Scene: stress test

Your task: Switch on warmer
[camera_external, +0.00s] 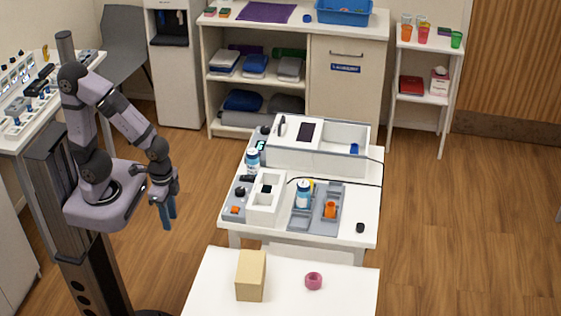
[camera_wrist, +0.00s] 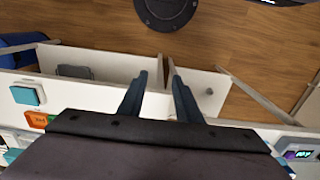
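My gripper (camera_external: 168,225) hangs at the left, pointing down, clear of the table and left of it. In the wrist view the two dark blue fingers (camera_wrist: 158,78) stand apart with nothing between them, so it is open. On the white table (camera_external: 350,228) is a small white device (camera_external: 266,198) with two dark recesses. Left of it is a grey panel (camera_external: 237,207) with a dark knob and an orange part. Behind is a larger white box (camera_external: 346,134) with a dark screen (camera_external: 306,132). I cannot tell which of these is the warmer, or its switch state.
Floor between my arm and the table is clear.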

